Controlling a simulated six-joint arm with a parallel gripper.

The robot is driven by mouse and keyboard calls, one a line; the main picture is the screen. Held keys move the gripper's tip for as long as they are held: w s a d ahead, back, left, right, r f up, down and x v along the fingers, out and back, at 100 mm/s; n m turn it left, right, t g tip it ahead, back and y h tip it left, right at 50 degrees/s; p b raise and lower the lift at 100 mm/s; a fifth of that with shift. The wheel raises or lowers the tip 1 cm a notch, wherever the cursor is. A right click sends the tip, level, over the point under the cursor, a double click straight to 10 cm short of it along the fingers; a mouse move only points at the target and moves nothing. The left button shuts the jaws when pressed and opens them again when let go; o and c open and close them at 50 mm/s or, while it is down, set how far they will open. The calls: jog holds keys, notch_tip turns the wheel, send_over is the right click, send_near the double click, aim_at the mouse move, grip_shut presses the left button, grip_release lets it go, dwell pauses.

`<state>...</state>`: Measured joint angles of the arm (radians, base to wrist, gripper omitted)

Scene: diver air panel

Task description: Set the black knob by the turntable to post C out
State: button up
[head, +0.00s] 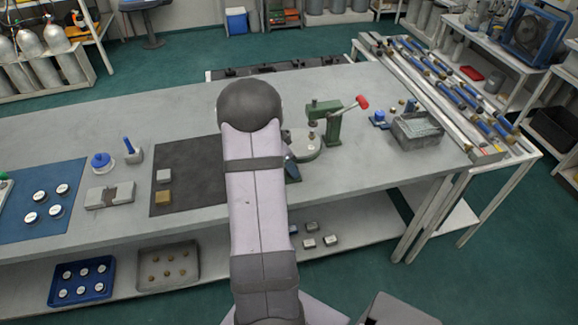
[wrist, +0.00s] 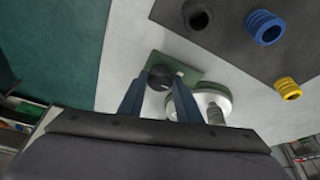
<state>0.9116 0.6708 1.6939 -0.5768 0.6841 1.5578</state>
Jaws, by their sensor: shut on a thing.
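The black knob (wrist: 160,76) shows in the wrist view on a small green plate (wrist: 187,72). My gripper (wrist: 158,86) has its two blue fingers on either side of the knob and is shut on it. The fingers hide part of the knob, and I cannot read its setting or any post mark. The pale round turntable (wrist: 224,98) lies just right of the fingers. In the head view the turntable (head: 307,148) is partly hidden by my arm, and the knob is hidden.
A green press (head: 324,108) with a red-ended handle stands by the turntable. A grey bin (head: 418,141) is further right. Left of my arm lies a dark mat (head: 198,180).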

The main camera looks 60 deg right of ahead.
jog(key=o, duration=1)
jog(key=shift+r, duration=0.1)
jog(key=shift+b+v, duration=1.1)
jog(key=shift+v, duration=2.5)
